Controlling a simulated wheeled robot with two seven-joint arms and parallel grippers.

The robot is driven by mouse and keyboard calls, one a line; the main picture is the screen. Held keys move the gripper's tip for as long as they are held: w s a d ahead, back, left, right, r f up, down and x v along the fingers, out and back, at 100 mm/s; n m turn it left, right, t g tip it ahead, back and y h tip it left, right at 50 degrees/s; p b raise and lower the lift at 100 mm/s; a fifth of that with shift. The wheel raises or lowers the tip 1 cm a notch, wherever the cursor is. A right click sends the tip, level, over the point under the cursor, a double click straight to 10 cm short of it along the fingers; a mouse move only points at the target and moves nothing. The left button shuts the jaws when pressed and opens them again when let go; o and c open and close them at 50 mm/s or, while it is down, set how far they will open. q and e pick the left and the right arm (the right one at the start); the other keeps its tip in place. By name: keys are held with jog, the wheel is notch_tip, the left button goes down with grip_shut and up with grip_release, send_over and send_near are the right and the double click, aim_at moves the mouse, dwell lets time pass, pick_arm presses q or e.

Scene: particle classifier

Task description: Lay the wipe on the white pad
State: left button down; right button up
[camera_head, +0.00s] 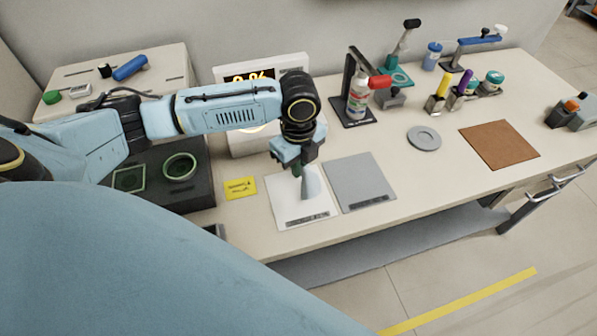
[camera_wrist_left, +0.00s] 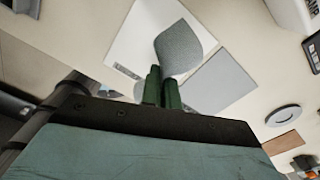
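The white pad (camera_head: 288,212) lies on the bench near its front edge, beside a grey pad (camera_head: 360,182) on its right. My left gripper (camera_head: 299,170) points down over the white pad. Its green fingers (camera_wrist_left: 162,88) are close together in the left wrist view. They are shut on the grey wipe (camera_head: 311,184), which hangs below the fingertips over the pad. In the left wrist view the wipe (camera_wrist_left: 180,48) covers part of the white pad (camera_wrist_left: 130,42). I cannot tell whether its lower edge touches the pad. My right gripper is not in view.
A yellow label (camera_head: 240,188) lies left of the white pad. A dark tray with green rings (camera_head: 180,167) is further left. A display unit (camera_head: 262,75) and a bottle stand (camera_head: 352,105) are behind. A grey disc (camera_head: 424,138) and brown mat (camera_head: 500,145) lie right.

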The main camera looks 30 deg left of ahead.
pick_arm(q)
jog(key=shift+f, duration=0.75)
jog(key=c, duration=0.9)
grip_release()
jog(key=shift+c, duration=0.2)
notch_tip(320, 180, up, 13)
jog(key=p, duration=0.1)
jog(key=shift+r+p, duration=0.2)
jog(key=shift+p, duration=0.2)
